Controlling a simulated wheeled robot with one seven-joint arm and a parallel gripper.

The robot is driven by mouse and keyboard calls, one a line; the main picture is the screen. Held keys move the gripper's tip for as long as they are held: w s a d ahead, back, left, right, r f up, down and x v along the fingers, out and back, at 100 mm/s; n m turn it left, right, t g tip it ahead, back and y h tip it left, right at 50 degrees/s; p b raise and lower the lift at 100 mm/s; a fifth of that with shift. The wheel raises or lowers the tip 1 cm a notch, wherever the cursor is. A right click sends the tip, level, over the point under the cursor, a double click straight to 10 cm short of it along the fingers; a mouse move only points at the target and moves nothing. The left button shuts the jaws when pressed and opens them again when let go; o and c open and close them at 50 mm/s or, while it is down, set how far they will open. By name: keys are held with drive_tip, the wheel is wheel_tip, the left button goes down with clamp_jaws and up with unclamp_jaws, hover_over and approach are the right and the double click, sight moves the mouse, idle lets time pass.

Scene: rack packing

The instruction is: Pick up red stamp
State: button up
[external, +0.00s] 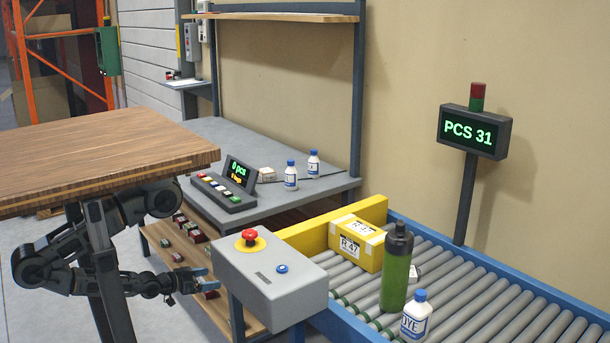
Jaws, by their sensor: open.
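Several small dark stamps, with red or green parts, lie on the low wooden shelf (222,310) under the grey workbench. They sit in the rows near one stamp (197,237) and another stamp (177,257); they are too small to tell which one is the red stamp. My gripper (206,279), with blue fingertips, is open and reaches over the shelf's front part. It is close to a stamp partly hidden by the fingers; whether it touches cannot be told. Nothing shows held in it.
A grey control box (268,285) with a red button stands just right of my gripper. The wooden tabletop (90,160) is above my arm. The workbench (330,186) overhangs the shelf. A roller conveyor (500,305) with a yellow box (356,243) and bottles is at right.

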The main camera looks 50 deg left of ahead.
drive_tip(key=shift+c, duration=0.2)
drive_tip(key=c, duration=0.5)
